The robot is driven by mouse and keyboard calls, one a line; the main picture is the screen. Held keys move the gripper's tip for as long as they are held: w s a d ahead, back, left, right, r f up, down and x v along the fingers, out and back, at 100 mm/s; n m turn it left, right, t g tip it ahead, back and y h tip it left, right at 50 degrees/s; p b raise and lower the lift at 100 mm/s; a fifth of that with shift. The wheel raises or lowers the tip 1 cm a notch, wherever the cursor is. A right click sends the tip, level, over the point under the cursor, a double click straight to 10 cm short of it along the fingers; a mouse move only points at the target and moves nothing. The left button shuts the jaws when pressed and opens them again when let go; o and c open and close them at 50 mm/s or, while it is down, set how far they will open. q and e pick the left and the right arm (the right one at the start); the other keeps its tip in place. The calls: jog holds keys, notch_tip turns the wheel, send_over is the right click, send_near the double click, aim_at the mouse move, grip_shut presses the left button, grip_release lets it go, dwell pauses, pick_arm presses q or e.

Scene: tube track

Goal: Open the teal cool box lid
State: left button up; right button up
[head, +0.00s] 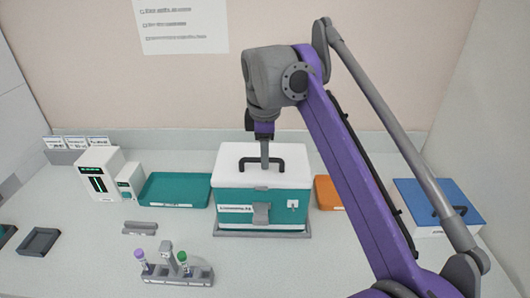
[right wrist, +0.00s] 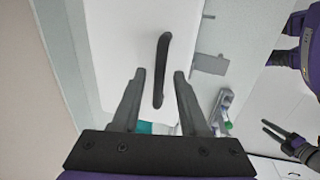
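The teal cool box (head: 235,198) stands on the counter with its white lid (head: 290,178) shut. A dark arched handle (head: 283,164) is on top of the lid, and a grey latch (head: 261,213) is on the front. My right gripper (head: 265,166) points down over the lid at the handle. In the right wrist view, its two fingers (right wrist: 160,73) are apart, with the handle (right wrist: 163,50) showing in the gap between them; I cannot tell whether they touch it. My left gripper (right wrist: 268,128) shows at that view's right edge, fingers apart and empty; it is outside the head view.
A teal tray (head: 175,190) lies left of the box, and an orange bin (head: 327,193) is on its right. A blue-lidded box (head: 420,197) stands farther right. A tube rack (head: 190,273) is at the front, with white devices (head: 100,172) at the back left.

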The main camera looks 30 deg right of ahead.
grip_shut()
dwell(1.2)
